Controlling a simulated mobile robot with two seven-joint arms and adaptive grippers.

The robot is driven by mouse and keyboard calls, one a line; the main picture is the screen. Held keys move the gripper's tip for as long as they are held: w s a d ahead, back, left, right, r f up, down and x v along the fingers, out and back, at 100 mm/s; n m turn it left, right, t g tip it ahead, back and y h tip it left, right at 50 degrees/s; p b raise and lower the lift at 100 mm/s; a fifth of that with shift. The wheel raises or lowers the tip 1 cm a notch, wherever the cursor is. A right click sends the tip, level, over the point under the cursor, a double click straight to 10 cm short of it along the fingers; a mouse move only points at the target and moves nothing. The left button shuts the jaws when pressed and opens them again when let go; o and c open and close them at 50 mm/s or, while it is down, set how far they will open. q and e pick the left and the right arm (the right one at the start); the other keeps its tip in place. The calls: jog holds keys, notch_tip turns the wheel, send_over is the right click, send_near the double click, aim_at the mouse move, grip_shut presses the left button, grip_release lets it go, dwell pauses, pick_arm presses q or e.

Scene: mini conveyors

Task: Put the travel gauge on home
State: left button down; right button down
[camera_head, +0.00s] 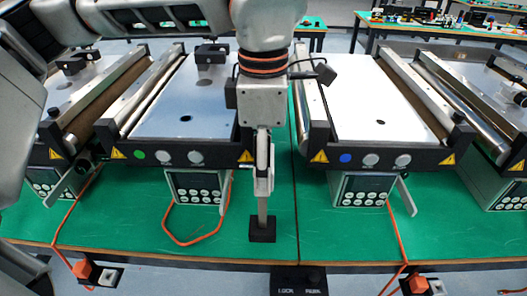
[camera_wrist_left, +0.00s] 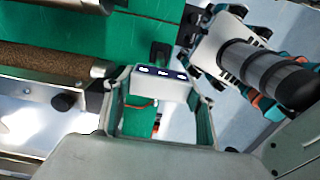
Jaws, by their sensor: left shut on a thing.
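My left gripper (camera_head: 262,180) points down between two conveyors, over the green table. A narrow grey upright piece (camera_head: 262,207) with a black block (camera_head: 262,230) at its foot stands directly under its fingers. I cannot tell whether this is the travel gauge. In the left wrist view, the two fingers (camera_wrist_left: 158,118) stand either side of a pale box (camera_wrist_left: 158,84) with a dark strip of small white labels, too small to read. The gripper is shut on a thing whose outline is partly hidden. No home mark can be read. My right gripper is not seen.
A black box (camera_head: 300,280) marked LOCK and PARK sits at the table's front edge. Conveyors (camera_head: 195,100) and (camera_head: 370,100) flank the gripper, with keypad boxes (camera_head: 197,188) and (camera_head: 362,190) below. Orange cables (camera_head: 180,241) cross the green table (camera_head: 130,220). Orange blocks (camera_head: 82,270) sit in front.

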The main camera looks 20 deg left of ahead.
pick_arm(q)
jog(key=shift+f, duration=2.05)
jog(key=c, duration=1.1)
grip_release()
jog(key=shift+r, duration=0.35)
notch_tip(320, 180, up, 10)
jog(key=shift+r+p, duration=0.15)
jog(key=shift+p, duration=0.2)
jog(key=shift+r, duration=0.6)
